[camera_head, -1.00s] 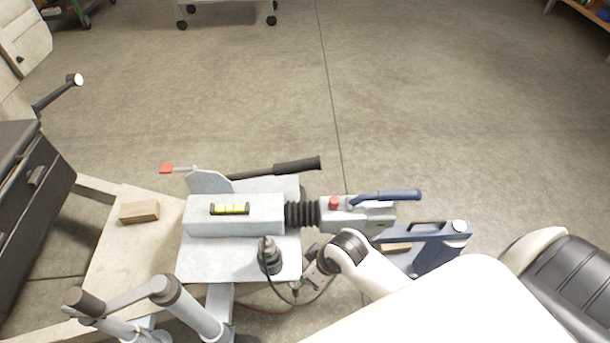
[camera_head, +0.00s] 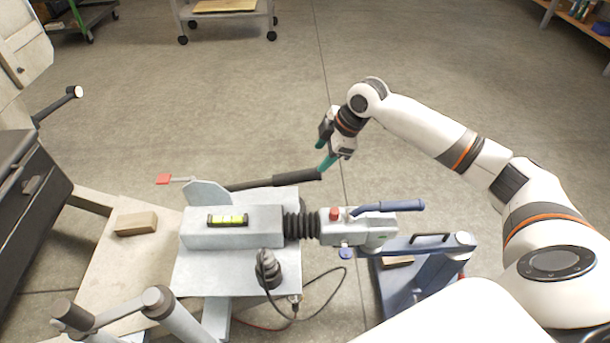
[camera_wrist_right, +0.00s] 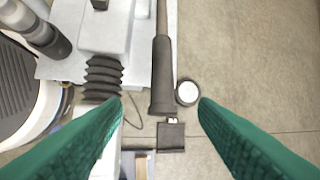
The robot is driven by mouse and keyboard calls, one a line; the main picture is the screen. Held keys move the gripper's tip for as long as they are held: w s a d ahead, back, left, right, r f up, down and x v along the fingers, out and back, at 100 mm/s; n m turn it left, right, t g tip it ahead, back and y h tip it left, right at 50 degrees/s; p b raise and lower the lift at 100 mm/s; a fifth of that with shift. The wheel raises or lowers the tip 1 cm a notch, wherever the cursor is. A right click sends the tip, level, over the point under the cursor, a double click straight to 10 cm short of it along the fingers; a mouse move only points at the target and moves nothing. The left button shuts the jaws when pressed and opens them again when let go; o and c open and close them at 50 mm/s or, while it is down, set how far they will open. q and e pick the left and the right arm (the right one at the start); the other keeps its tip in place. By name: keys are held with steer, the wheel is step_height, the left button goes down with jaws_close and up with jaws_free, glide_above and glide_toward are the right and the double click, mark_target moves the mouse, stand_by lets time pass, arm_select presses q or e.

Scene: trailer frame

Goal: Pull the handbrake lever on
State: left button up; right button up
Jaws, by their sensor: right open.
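The handbrake lever (camera_head: 297,176) has a black grip on a dark rod and lies nearly level along the far side of the trailer frame, its grip end to the right. My right gripper (camera_head: 327,163) is open, with green fingers by the grip's right end. In the right wrist view, the lever grip (camera_wrist_right: 162,75) runs up the picture between the two spread fingertips (camera_wrist_right: 160,101), with room on both sides. Contact with the fingers does not show. My left gripper is not in view.
The grey drawbar housing (camera_head: 232,235) carries a yellow spirit level (camera_head: 228,220). Right of it are a black bellows (camera_head: 301,226) and a coupling with a blue handle (camera_head: 388,206). A loose cable (camera_head: 330,295) hangs nearby.

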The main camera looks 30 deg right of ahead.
mark_target(308, 172)
steer(key=b+x, duration=0.2)
steer(key=x, duration=0.9)
steer(key=shift+w+d+b, duration=0.1)
steer(key=shift+d+b, duration=0.05)
steer(key=shift+b, duration=0.25)
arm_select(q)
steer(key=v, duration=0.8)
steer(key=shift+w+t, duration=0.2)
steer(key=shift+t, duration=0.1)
arm_select(e)
steer(key=shift+w+f, duration=0.15)
steer(key=shift+f, duration=0.15)
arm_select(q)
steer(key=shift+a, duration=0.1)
arm_select(e)
jaws_close()
